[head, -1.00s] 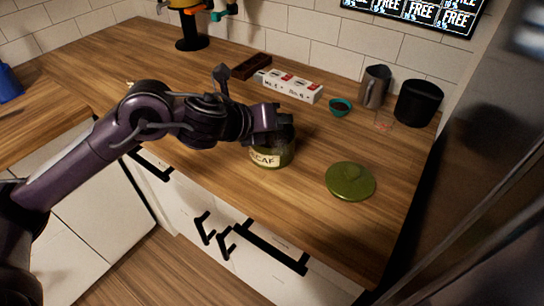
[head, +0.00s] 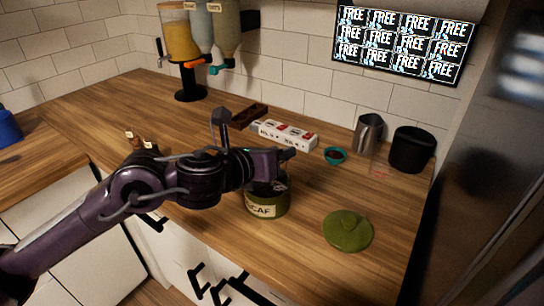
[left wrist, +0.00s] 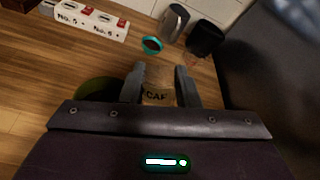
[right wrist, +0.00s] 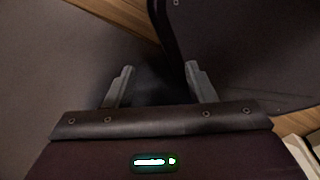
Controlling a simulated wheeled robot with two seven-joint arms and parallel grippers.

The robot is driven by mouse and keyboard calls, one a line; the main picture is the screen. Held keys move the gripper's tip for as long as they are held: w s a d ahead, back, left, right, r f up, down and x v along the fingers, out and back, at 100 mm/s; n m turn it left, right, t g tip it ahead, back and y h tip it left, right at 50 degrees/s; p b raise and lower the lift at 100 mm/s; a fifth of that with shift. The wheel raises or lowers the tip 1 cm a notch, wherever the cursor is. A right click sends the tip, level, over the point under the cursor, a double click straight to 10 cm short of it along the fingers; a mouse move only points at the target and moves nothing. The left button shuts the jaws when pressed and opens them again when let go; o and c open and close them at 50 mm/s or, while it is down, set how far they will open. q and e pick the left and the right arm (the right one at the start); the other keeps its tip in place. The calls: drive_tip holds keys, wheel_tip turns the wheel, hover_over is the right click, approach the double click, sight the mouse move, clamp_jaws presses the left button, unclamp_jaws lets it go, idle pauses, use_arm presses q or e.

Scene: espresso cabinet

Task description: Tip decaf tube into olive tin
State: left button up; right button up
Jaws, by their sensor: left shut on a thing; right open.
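My left gripper (head: 285,156) is above the olive tin (head: 268,207), which stands open on the counter with a label ending in "CAF". In the left wrist view the gripper (left wrist: 160,82) is shut on the decaf tube (left wrist: 157,96), a clear tube whose label partly reads "CAF". In that view the tin's olive rim (left wrist: 92,88) shows to the left of the fingers. The gripper hides most of the tube in the head view, so I cannot tell what is in it. My right gripper (right wrist: 158,88) is open and empty, away from the counter.
The olive lid (head: 347,232) lies right of the tin. Behind are a white numbered rack (head: 284,135), a brown tray (head: 249,116), a teal cup (head: 335,155), a steel pitcher (head: 368,132) and a black container (head: 411,150). Small tubes (head: 137,142) stand at left.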

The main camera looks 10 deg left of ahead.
use_arm(q)
drive_tip(key=r+p, duration=0.2)
drive_tip(key=r+t+p, duration=0.1)
drive_tip(key=shift+s+a+m+p, duration=0.15)
drive_tip(key=shift+a+m+p, duration=0.1)
drive_tip(key=shift+m+p, duration=0.1)
drive_tip(key=shift+a+r+t+y+p, duration=0.2)
drive_tip(key=shift+a+t+y+p, duration=0.1)
drive_tip(key=shift+p, duration=0.15)
use_arm(e)
wheel_tip(320, 180, up, 6)
use_arm(q)
drive_tip(key=shift+a+f+b, duration=0.1)
drive_tip(key=shift+b, duration=0.65)
drive_tip(key=shift+m+t+b, duration=0.35)
drive_tip(key=shift+t+b, duration=0.05)
drive_tip(key=shift+b, duration=0.5)
drive_tip(key=shift+r+m+t+b, duration=0.4)
drive_tip(key=shift+r+b, duration=0.05)
drive_tip(key=shift+b, duration=0.6)
drive_tip(key=shift+r+b, duration=0.35)
drive_tip(key=shift+b, duration=0.15)
use_arm(e)
wheel_tip(320, 180, down, 6)
drive_tip(key=shift+s+d+f, duration=0.2)
drive_tip(key=shift+s+d, duration=0.05)
drive_tip(key=shift+s, duration=0.05)
use_arm(q)
drive_tip(key=shift+a, duration=0.15)
